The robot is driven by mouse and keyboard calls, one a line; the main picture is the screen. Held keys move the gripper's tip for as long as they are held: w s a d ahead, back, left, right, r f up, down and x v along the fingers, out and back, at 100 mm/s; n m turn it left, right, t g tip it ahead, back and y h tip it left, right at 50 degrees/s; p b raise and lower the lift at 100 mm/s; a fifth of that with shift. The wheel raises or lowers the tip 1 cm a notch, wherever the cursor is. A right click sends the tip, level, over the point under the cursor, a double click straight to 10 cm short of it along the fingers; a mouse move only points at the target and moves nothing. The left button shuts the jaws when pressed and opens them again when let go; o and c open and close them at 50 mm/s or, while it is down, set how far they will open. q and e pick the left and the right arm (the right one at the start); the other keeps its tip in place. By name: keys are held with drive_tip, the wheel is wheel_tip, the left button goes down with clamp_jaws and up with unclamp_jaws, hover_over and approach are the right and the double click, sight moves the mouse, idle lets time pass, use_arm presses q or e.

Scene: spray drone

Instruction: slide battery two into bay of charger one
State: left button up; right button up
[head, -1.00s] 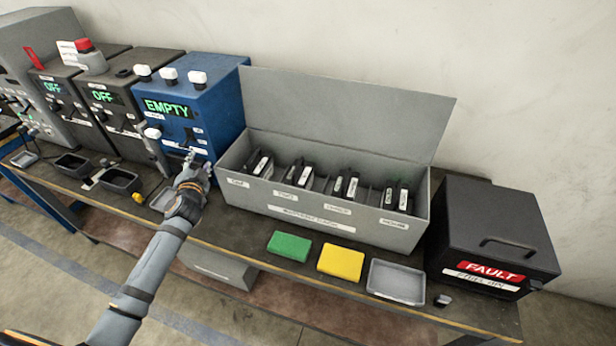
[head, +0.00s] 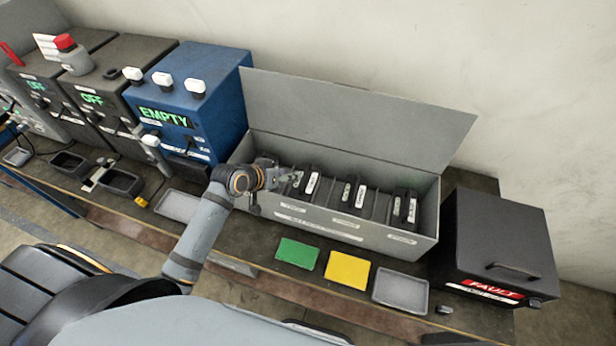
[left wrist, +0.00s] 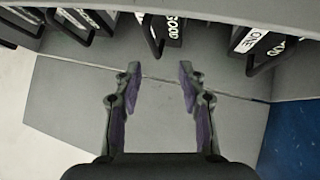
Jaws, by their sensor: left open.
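My left gripper (head: 285,181) is over the left part of the grey open-lidded battery box (head: 345,222), hiding part of its contents. In the left wrist view the gripper (left wrist: 158,75) is open, with nothing between its fingers. Ahead of the fingertips there is a dark battery marked GOOD (left wrist: 172,30), with a handle; its number is not readable. A battery marked ONE (left wrist: 258,40) is to its right. Which battery is two cannot be read. My right gripper is not in view.
Two dark chargers (head: 140,52) reading OFF stand farther left. Small trays (head: 180,205) lie in front of the chargers. Green (head: 297,254) and yellow (head: 347,270) pads and a grey tray (head: 400,289) lie before the box. A black FAULT box (head: 500,240) is at right.

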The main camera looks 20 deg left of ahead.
sight(305, 173)
use_arm(q)
drive_tip(key=shift+s+d+f, duration=0.1)
drive_tip(key=shift+d+f, duration=0.1)
drive_tip(key=shift+d, duration=0.05)
drive_tip(key=p+x, duration=0.1)
drive_tip(key=x, duration=0.3)
drive_tip(key=shift+d+f, duration=0.1)
drive_tip(key=shift+d, duration=0.2)
drive_tip(key=shift+w+f, duration=0.1)
drive_tip(key=shift+w, duration=0.1)
drive_tip(key=shift+w+d+f+p, duration=0.25)
drive_tip(key=shift+w+p, duration=0.2)
drive_tip(key=shift+p, duration=0.25)
drive_tip(key=p+x, duration=0.1)
drive_tip(key=x, duration=0.2)
drive_tip(key=shift+d+f, duration=0.1)
drive_tip(key=shift+d, duration=0.05)
drive_tip(key=shift+w+f, duration=0.2)
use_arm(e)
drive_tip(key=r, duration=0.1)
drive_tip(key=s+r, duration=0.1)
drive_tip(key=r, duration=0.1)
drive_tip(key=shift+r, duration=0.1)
